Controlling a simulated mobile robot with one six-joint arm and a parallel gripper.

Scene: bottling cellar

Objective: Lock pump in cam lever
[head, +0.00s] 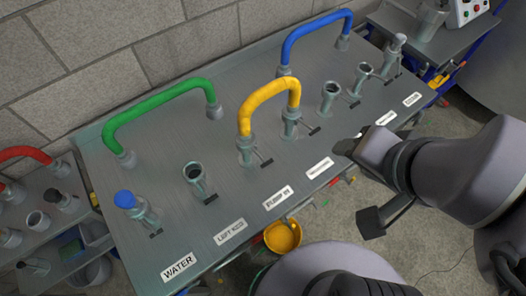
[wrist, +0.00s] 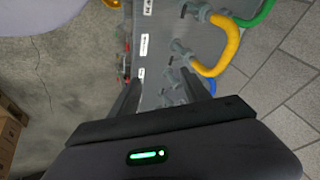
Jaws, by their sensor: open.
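The PUMP IN label (head: 277,198) is on the front of the steel panel. Behind it stands the pump in port (head: 246,152), with one end of the yellow pipe bend (head: 268,92) seated on it. Its cam lever (head: 265,162) sticks out from the coupling toward the front right, with a dark tip. In the wrist view the yellow bend (wrist: 229,45) is at upper right and a lever (wrist: 186,10) shows at the top edge. My gripper (head: 346,147) is open and empty, over the front edge right of the port. Its fingers (wrist: 160,95) frame the panel, apart from the lever.
The green bend (head: 160,98) and blue bend (head: 312,30) arch over the panel's rear. A blue-capped WATER port (head: 138,208) and open ports (head: 195,175) stand nearby, with several other levers. A yellow bucket (head: 283,236) sits below the front edge. Space above the front labels is clear.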

